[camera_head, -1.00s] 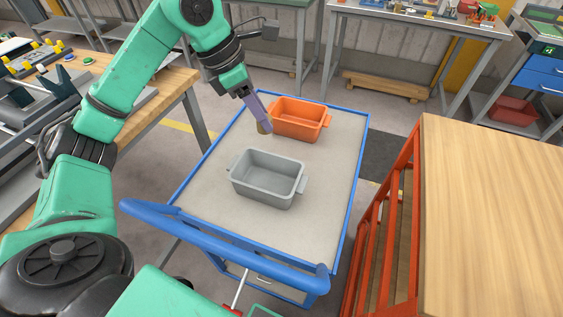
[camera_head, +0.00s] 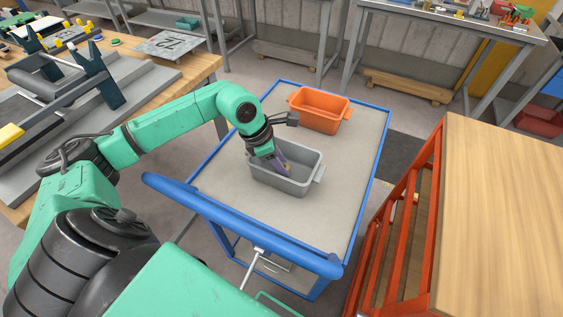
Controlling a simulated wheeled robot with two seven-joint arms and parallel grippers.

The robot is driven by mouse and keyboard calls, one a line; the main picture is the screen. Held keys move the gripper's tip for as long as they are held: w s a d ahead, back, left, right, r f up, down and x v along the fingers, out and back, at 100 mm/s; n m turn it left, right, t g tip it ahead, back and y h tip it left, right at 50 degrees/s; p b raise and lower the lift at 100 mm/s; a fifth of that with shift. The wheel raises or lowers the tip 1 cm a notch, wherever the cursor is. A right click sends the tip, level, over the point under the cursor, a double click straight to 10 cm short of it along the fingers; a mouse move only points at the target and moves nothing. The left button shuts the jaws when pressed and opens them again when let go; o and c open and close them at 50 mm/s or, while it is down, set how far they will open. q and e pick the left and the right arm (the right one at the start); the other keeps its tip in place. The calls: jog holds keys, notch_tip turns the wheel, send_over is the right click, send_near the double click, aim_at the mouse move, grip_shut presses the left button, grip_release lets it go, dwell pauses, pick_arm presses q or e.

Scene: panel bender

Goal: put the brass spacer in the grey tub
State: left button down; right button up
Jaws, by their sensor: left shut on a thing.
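The grey tub (camera_head: 299,187) stands on the cart top, near its middle. My left gripper (camera_head: 283,167) reaches down from the left with its purple fingers inside the tub's opening. It is shut on the brass spacer (camera_head: 286,171), of which only a small brownish part shows at the fingertips. I cannot tell whether the spacer touches the tub's floor. The gripper and wrist hide the tub's left part. My right gripper is not in view.
An orange tub (camera_head: 320,108) stands behind the grey tub on the blue-edged cart (camera_head: 336,212). The cart's blue handle (camera_head: 240,228) runs along the near side. A wooden-topped red rack (camera_head: 500,215) stands to the right. A cluttered workbench (camera_head: 203,70) stands at the left.

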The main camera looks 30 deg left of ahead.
pick_arm(q)
jog(key=c, duration=0.8)
grip_release()
jog(key=shift+f, duration=0.1)
jog(key=shift+c, duration=0.2)
jog(key=shift+o, duration=0.4)
jog(key=shift+r, duration=0.3)
jog(key=b+v, duration=0.1)
jog(key=v, duration=1)
jog(key=shift+s+r, duration=0.2)
jog(key=shift+r, duration=0.15)
jog(key=shift+r, duration=0.1)
